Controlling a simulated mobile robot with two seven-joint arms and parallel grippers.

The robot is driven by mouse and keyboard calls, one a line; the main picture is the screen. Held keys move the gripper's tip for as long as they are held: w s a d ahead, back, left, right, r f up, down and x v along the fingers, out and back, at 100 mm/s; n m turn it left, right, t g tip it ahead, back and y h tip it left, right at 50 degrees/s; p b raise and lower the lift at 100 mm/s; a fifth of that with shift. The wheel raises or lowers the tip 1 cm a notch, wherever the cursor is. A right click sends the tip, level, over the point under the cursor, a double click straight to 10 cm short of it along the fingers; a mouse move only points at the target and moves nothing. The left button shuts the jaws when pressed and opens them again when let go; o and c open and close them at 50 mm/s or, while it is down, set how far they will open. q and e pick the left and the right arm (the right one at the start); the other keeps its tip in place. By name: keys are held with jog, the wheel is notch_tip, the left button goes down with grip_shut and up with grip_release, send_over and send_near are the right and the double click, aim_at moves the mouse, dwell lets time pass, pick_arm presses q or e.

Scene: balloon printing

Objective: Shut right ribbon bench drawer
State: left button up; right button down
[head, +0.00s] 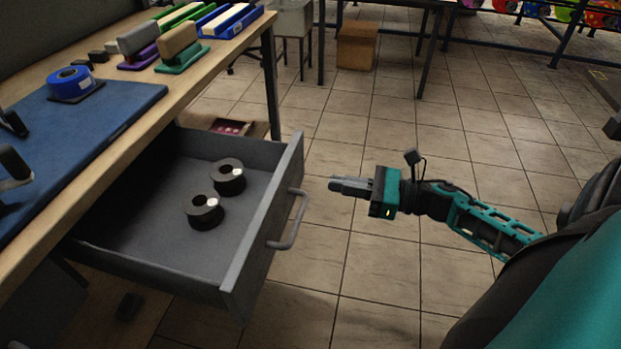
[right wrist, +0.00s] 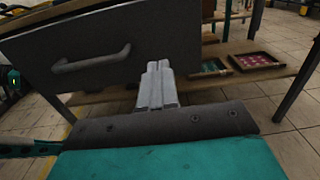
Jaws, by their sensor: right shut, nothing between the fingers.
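The grey drawer (head: 265,218) stands pulled out from under the wooden bench (head: 224,62) in the head view. Two dark ribbon rolls (head: 229,176) lie inside it. Its bar handle (head: 290,222) is on the front panel, facing right. My right gripper (head: 334,184) is shut and empty, to the right of the handle and apart from it. In the right wrist view the drawer front (right wrist: 130,45) and handle (right wrist: 92,60) are ahead, with the shut fingers (right wrist: 157,82) to the right of the handle. At the head view's left edge, dark parts over the mat may be my left gripper; its fingers are unclear.
On the bench are a blue mat (head: 120,97), a blue tape roll (head: 72,82) and several coloured stamp-like blocks (head: 178,45). A lower shelf (right wrist: 240,78) holds small trays. A cardboard box (head: 357,46) stands at the back. The tiled floor right of the drawer is clear.

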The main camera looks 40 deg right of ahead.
aim_at(220, 164)
jog(key=x, duration=0.6)
jog(key=shift+w+a, duration=0.2)
jog(key=shift+w+a+b, duration=0.3)
jog(key=shift+w+a, duration=0.1)
jog(key=shift+w, duration=0.1)
jog(key=b+x, duration=0.6)
jog(key=x, duration=1.4)
jog(key=shift+w+a+f, duration=0.15)
jog(key=shift+w+a, duration=0.05)
jog(key=shift+a, duration=0.15)
jog(key=b+x, duration=0.2)
jog(key=x, duration=0.4)
jog(key=shift+w+a+b, duration=0.35)
jog(key=shift+w+b, duration=0.05)
jog(key=shift+b, duration=0.05)
jog(key=shift+r, duration=0.25)
